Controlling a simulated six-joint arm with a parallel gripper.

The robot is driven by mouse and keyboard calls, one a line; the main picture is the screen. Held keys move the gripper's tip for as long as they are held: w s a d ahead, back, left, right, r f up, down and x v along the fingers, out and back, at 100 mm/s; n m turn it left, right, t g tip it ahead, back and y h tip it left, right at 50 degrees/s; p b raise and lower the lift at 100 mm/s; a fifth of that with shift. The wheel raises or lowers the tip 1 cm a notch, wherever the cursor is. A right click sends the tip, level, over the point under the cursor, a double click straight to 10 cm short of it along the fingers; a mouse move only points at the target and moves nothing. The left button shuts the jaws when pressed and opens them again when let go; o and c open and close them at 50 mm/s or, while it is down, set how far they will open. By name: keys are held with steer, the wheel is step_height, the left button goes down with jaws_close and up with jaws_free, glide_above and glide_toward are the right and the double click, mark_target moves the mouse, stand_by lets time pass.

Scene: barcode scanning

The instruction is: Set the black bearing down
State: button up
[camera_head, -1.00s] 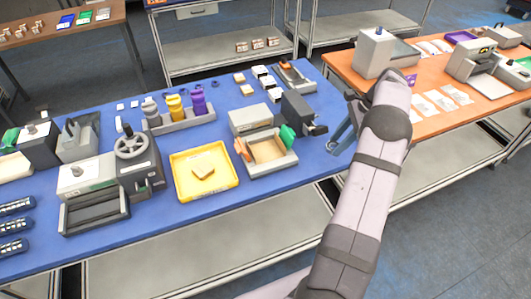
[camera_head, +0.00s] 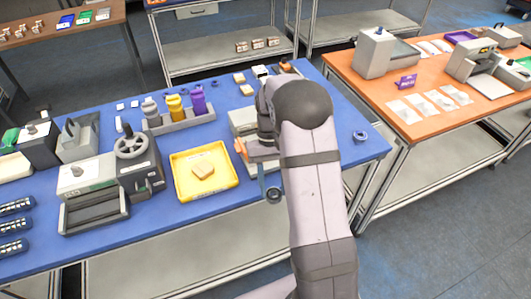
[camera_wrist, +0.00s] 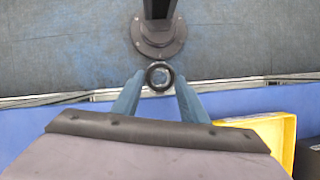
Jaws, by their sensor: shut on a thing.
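My gripper (camera_head: 270,190) is shut on the black bearing (camera_wrist: 159,76), a dark ring. In the wrist view the ring sits upright between the two blue fingertips, its hole facing the camera. In the head view the bearing (camera_head: 273,195) shows small at the gripper's tip, in front of the blue table's (camera_head: 215,137) near edge. In the wrist view it appears above the floor strip beyond the table edge. A second dark ring (camera_head: 360,136) lies on the blue table near its right end, apart from my gripper.
A yellow tray (camera_head: 180,193) with a tan block (camera_head: 203,170) stands left of my gripper. A grey device (camera_head: 243,120) behind is partly hidden by my arm. The right end of the blue table looks mostly clear. An orange table (camera_head: 378,89) stands to the right.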

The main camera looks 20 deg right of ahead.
steer(key=a+n, duration=0.2)
steer(key=a, duration=0.3)
steer(key=w+d+r+m, duration=0.2)
steer(key=d+m, duration=0.1)
steer(key=shift+w+d+r, duration=0.2)
steer(key=shift+d+r, duration=0.05)
steer(key=shift+r, duration=0.15)
steer(key=w+d+r+m+t, duration=0.2)
steer(key=w+m+t, duration=0.1)
steer(key=m, duration=0.7)
steer(key=w+d+r+m+t, duration=0.2)
steer(key=w+m, duration=0.3)
steer(key=m, duration=0.5)
steer(key=w+d+r+m+t, duration=0.2)
steer(key=w+m+t, duration=0.2)
steer(key=m, duration=0.6)
steer(key=shift+w+r, duration=0.35)
steer(key=shift+w, duration=0.25)
steer(key=shift+d, duration=0.1)
steer(key=shift+f+p, duration=0.7)
steer(key=shift+f, duration=4.3)
